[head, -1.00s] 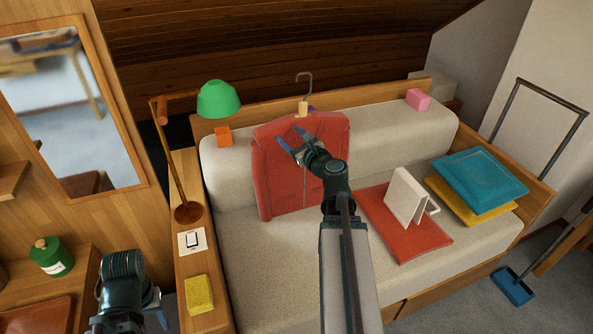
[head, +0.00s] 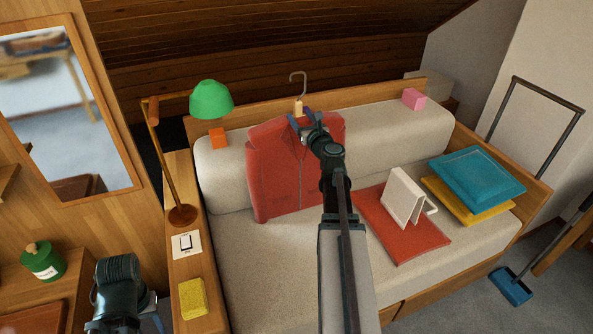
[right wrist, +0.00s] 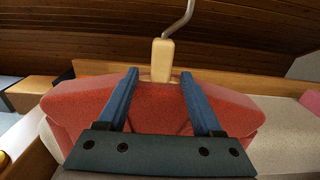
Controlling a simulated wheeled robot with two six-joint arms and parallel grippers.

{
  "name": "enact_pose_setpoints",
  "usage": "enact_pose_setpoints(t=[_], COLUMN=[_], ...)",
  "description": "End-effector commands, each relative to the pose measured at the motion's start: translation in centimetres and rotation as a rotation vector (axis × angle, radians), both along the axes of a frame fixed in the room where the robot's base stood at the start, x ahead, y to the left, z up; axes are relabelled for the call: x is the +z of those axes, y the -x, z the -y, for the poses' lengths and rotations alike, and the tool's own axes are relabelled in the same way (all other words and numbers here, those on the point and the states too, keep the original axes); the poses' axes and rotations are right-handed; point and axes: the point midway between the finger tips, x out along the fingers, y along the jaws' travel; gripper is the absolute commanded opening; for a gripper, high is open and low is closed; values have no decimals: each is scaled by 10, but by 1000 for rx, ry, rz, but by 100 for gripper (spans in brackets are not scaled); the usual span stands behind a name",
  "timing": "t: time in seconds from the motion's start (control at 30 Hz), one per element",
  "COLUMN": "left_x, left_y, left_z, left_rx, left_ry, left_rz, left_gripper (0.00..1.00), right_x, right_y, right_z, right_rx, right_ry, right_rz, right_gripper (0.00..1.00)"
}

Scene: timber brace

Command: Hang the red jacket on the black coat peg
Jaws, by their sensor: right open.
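The red jacket (head: 272,172) stands upright on the sofa seat against the backrest. Its hanger has a pale wooden neck (right wrist: 161,60) and a grey metal hook (head: 297,82) that rises above the backrest. My right gripper (head: 301,114) is open in front of the jacket's collar, just below the hanger neck. In the right wrist view its two blue fingers (right wrist: 160,86) lie on either side of the neck's line, with a clear gap between neck and fingers. My left gripper (head: 128,318) is at the bottom left, partly cut off; its fingers are not clear. I see no black coat peg.
The sofa (head: 270,255) also holds a red mat (head: 385,228), a white folded stand (head: 402,196) and blue (head: 477,180) and yellow cushions. A green lamp (head: 211,100) stands left of the jacket. A mirror (head: 60,105) hangs on the left wall.

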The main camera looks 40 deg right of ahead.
Motion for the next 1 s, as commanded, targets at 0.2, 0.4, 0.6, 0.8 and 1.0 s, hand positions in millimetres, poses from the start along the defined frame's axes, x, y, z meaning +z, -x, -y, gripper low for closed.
enact_pose_setpoints(t=[0.2,0.4,0.6,0.8,1.0], left_x=[0,0,0,0,-1], left_y=[0,0,0,0,0], left_z=[0,0,0,0,0], left_rx=[0,0,0,0,0], left_ry=[0,0,0,0,0], left_rz=[0,0,0,0,0], left_gripper=[50,50,50,50,50], right_x=[0,0,-1,-1,-2], right_y=[-6,-23,-54,-60,-60], right_z=[2,8,17,20,20], right_rx=[0,1,2,0,-1], right_ry=[1,1,2,1,1], right_rz=[0,0,-2,-3,-3], right_gripper=[68,68,68,68,50])
